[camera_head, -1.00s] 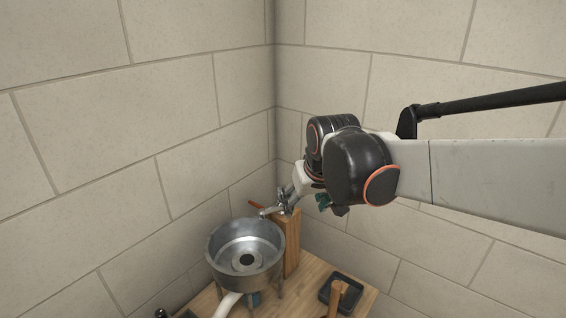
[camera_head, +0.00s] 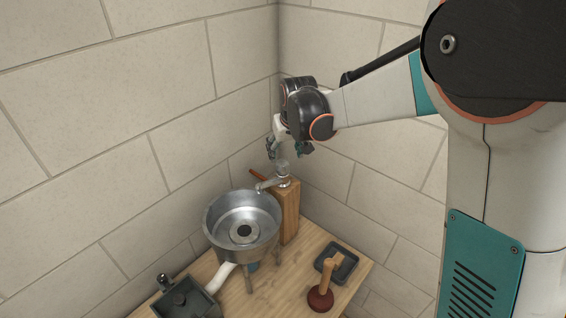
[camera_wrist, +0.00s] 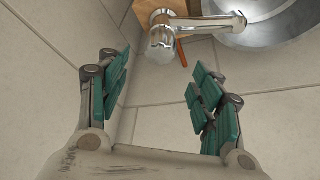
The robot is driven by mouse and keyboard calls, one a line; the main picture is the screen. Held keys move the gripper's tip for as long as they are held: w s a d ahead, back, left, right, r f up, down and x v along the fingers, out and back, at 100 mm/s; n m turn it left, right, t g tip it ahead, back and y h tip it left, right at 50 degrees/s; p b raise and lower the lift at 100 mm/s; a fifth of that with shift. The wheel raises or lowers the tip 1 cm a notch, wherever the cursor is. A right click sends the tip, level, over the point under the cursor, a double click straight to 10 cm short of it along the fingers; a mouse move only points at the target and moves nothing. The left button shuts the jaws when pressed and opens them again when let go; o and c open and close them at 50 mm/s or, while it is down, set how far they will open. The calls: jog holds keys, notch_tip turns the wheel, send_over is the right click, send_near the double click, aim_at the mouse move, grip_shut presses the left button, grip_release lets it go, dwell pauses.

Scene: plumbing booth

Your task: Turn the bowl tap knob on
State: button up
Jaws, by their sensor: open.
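The metal bowl (camera_head: 222,222) stands on legs on the wooden table, and part of its rim shows in the wrist view (camera_wrist: 238,40). A chrome tap (camera_head: 268,184) on a wooden block (camera_head: 289,212) reaches over the bowl. Its round knob (camera_head: 282,166) is on top of the tap, and it also shows in the wrist view (camera_wrist: 161,45), near the line between my fingertips. My gripper (camera_head: 287,149) hangs above the knob, open and empty. In the wrist view my gripper (camera_wrist: 160,70) has its teal-padded fingers wide apart. Whether they touch the knob is unclear.
A thin red-orange handle (camera_head: 260,174) sticks out beside the tap. A plunger (camera_head: 321,297), a dark tray (camera_head: 346,267) and a dark grey box (camera_head: 184,298) are on the table. Tiled walls (camera_head: 363,165) meet closely behind the tap.

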aim_at(283, 163)
jog(key=x, duration=0.8)
jog(key=shift+w+a+f, duration=0.1)
jog(key=shift+f, duration=0.2)
jog(key=c, duration=1.1)
